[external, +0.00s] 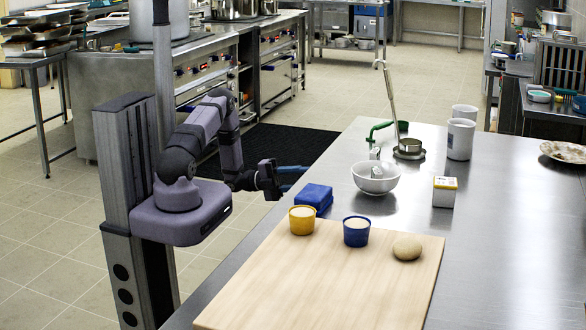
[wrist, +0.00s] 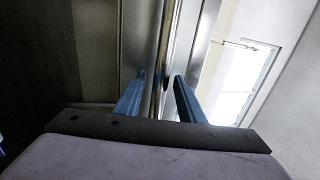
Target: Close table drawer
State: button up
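The table (external: 480,215) is a long stainless-steel work table at the right of the external view. Its drawer cannot be made out there, as the table's side facing my arm is hidden. My gripper (external: 297,178) is at the table's left edge, with its two blue fingers apart. In the wrist view my gripper (wrist: 160,77) is open, one finger on each side of a shiny upright metal strip (wrist: 163,50). Bare metal surfaces lie beside the strip. I cannot tell whether these belong to the drawer, or whether a finger touches them.
A blue block (external: 315,197) lies close to my gripper. A wooden board (external: 330,275) carries a yellow cup (external: 302,221), a blue cup (external: 356,233) and a dough ball (external: 407,249). A white bowl (external: 376,178) stands behind.

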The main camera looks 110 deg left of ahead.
grip_shut()
jog(key=w+p, duration=0.1)
jog(key=w, duration=0.3)
jog(key=shift+o, duration=0.2)
grip_release()
jog(key=shift+w, duration=0.1)
jog(key=shift+o, duration=0.2)
jog(key=shift+w, duration=0.1)
